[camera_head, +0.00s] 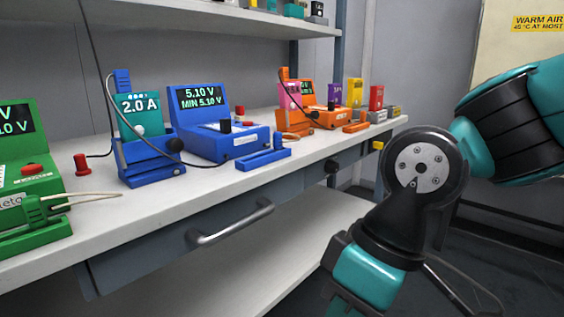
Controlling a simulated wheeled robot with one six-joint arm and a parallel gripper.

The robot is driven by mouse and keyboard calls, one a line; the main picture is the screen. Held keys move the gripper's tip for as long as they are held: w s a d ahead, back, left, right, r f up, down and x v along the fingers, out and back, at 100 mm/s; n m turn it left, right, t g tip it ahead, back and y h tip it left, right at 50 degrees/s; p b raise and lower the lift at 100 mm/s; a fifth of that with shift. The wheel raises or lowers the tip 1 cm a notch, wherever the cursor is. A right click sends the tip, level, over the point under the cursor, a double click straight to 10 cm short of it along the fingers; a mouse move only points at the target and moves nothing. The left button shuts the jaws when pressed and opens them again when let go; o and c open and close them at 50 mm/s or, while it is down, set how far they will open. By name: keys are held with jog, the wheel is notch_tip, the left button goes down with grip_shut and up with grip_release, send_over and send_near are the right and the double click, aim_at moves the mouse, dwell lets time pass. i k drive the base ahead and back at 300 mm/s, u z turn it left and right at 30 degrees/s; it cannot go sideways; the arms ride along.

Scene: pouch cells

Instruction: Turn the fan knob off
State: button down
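A round black knob (331,166) sits on the grey front face of the bench, right of the drawer. A small yellow knob or button (377,145) sits farther right on the same face. I cannot tell from any label which one is the fan knob, nor read a setting on either. My teal and black arm fills the right side of the view, but my gripper is not in view.
The white bench top (250,180) carries a green meter (30,180), a blue meter (200,125) and an orange meter (322,112). A drawer handle (230,222) juts from the front. A lower shelf (250,270) lies below; dark floor is at right.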

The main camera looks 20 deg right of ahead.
aim_at(330, 167)
jog(key=k, duration=1.15)
jog(key=z, duration=0.75)
jog(key=i, duration=1.4)
jog(key=u, duration=0.7)
jog(key=i, duration=0.6)
jog(key=u, duration=0.55)
